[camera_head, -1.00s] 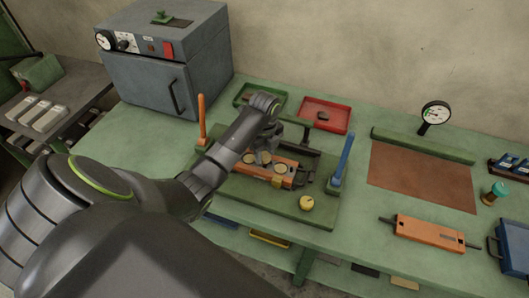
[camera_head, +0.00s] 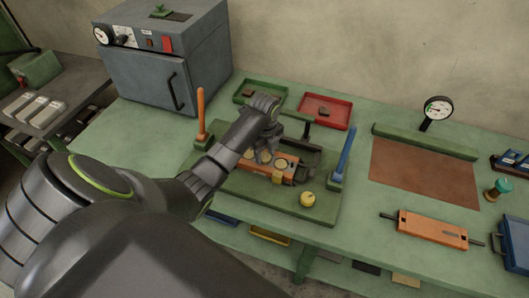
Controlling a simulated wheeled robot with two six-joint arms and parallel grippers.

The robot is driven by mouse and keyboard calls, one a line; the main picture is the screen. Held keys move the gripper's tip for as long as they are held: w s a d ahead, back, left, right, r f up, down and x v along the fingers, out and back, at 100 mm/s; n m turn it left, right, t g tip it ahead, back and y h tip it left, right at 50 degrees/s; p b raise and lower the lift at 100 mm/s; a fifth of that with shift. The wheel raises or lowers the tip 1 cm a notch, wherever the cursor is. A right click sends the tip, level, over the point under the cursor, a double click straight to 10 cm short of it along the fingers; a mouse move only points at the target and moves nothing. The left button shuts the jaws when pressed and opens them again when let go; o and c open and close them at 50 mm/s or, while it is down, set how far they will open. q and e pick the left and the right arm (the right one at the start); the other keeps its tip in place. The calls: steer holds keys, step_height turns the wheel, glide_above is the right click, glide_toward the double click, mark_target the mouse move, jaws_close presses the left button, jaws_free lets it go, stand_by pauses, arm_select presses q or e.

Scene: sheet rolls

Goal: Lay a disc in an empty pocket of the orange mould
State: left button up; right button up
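The orange mould (camera_head: 250,182) lies on a green board in the middle of the bench, partly hidden behind my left arm. It has several round pockets with pale, yellowish insides; I cannot tell which hold discs. My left gripper (camera_head: 270,150) points down over the mould's back edge, close above it. Its fingers are small and dark, so whether they are open or hold a disc cannot be told. A brown piece lies in the red tray (camera_head: 343,113) and another in the green tray (camera_head: 274,86) behind. My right gripper is not in view.
An orange post (camera_head: 201,118) and a blue post (camera_head: 345,153) flank the board. A grey oven (camera_head: 150,80) stands at the back left. A second orange mould (camera_head: 432,229) lies right, in front of a brown mat (camera_head: 420,175).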

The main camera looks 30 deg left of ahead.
arm_select(q)
steer(key=o, duration=0.3)
steer(key=shift+s+d+f, duration=0.15)
steer(key=shift+f, duration=0.3)
steer(key=shift+o, duration=0.2)
steer(key=shift+s, duration=0.1)
steer(key=shift+r, duration=0.5)
step_height(320, 180, up, 5)
steer(key=shift+r+b, duration=0.2)
steer(key=shift+b, duration=0.15)
step_height(320, 180, up, 12)
steer(key=p, duration=1)
steer(key=shift+w, duration=0.3)
steer(key=shift+f, duration=0.1)
